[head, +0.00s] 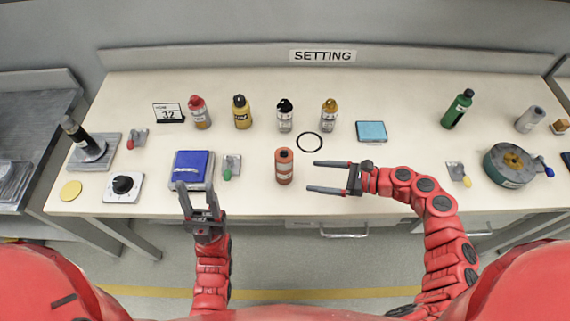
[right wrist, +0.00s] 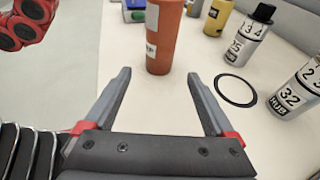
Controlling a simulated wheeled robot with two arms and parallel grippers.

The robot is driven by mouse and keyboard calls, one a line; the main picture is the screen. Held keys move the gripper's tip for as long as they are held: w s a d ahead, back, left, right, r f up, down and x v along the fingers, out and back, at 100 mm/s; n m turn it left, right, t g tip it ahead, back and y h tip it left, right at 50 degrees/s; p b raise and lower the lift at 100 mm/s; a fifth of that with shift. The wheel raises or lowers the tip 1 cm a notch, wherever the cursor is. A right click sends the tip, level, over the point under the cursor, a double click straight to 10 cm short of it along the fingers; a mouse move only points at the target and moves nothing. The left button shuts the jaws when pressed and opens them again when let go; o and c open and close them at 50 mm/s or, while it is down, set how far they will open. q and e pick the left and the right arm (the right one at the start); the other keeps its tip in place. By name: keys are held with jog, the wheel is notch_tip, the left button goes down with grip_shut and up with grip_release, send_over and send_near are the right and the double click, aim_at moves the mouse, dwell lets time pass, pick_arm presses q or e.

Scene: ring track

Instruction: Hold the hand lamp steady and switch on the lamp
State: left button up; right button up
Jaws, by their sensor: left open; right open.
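An orange-brown cylinder (head: 284,168) stands upright near the table's front middle. It also shows in the right wrist view (right wrist: 166,32), with a white label on its side. I cannot tell whether it is the hand lamp, and no lamp switch can be made out. My right gripper (head: 311,176) is open and empty. It points left at the cylinder, whose near side lies just beyond its fingertips (right wrist: 159,80). My left gripper (head: 195,186) is open and empty at the front edge of a blue-topped box (head: 193,165).
Bottles, red (head: 200,114), yellow (head: 242,113), black-capped (head: 285,118) and orange-capped (head: 329,117), stand behind. A black ring (head: 309,142) lies flat between. A green-knobbed lever (head: 231,168) sits beside the blue box. A dial box (head: 122,187) is further left.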

aim_at(292, 180)
jog(key=p+x, duration=0.1)
jog(key=x, duration=0.5)
jog(key=shift+a+r+p, duration=0.1)
jog(key=shift+r+p, duration=0.05)
jog(key=shift+p, duration=0.25)
jog(key=a+b, duration=0.1)
jog(key=a+f+b, duration=0.1)
jog(key=b, duration=0.1)
jog(key=shift+w+f, duration=0.25)
jog(key=shift+f, duration=0.05)
jog(key=shift+w+a+b, duration=0.25)
jog(key=shift+a+b, duration=0.2)
jog(key=shift+b, duration=0.15)
jog(key=shift+a, duration=0.2)
